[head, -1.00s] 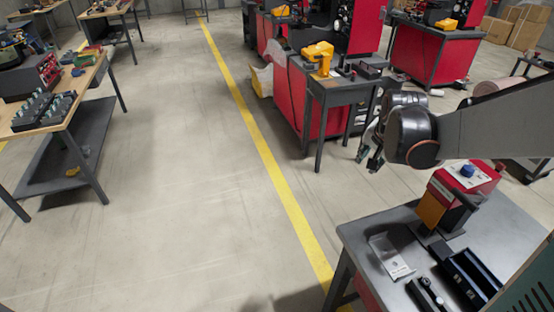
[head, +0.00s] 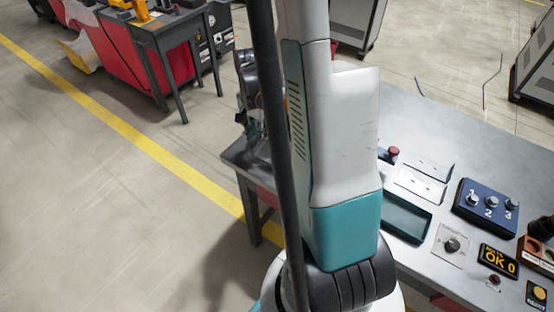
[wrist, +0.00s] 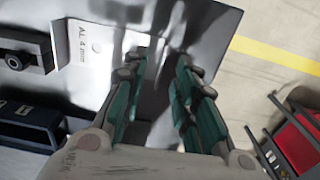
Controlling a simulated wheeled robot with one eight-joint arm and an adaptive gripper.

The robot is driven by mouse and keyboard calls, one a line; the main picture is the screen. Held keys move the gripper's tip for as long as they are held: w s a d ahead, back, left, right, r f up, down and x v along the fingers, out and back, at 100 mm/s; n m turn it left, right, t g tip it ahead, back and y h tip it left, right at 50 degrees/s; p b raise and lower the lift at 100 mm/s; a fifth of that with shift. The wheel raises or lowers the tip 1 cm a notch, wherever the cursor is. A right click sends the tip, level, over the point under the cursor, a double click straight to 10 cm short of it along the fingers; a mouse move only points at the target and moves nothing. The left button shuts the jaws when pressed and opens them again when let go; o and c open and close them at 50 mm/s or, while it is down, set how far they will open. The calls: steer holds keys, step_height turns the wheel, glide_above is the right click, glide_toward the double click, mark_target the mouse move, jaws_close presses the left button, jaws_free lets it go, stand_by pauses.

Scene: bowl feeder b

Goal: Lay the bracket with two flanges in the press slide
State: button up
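My gripper (wrist: 160,68) is open over the grey metal table, its two green-padded fingers apart; dark reflections or shadow show between them. A pale plate or tray marked "AL 4 mm" (wrist: 86,48) lies beside the left finger in the wrist view. I cannot make out the bracket with two flanges for certain; it may be hidden by the fingers or lost in the reflections. A black block with a round knob (wrist: 24,62) stands at the left; I cannot tell whether it belongs to the press slide. In the head view my arm hides most of the gripper.
A dark blue box (wrist: 32,125) sits at the left in the wrist view. The table (head: 455,125) also carries a button box numbered 1 to 3 (head: 486,204), a knob panel (head: 451,245) and an "OK 0" display (head: 498,261). Open floor lies beyond the table edge.

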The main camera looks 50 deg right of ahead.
mark_target(263, 153)
steer(key=f, duration=0.1)
steer(key=f+b, duration=0.1)
steer(key=f, duration=0.1)
steer(key=d+f+b, duration=0.1)
steer(key=shift+w+f, duration=0.25)
steer(key=shift+w, duration=0.05)
steer(key=shift+a+f, duration=0.1)
steer(key=shift+f, duration=0.35)
steer(key=shift+c, duration=0.3)
jaws_close()
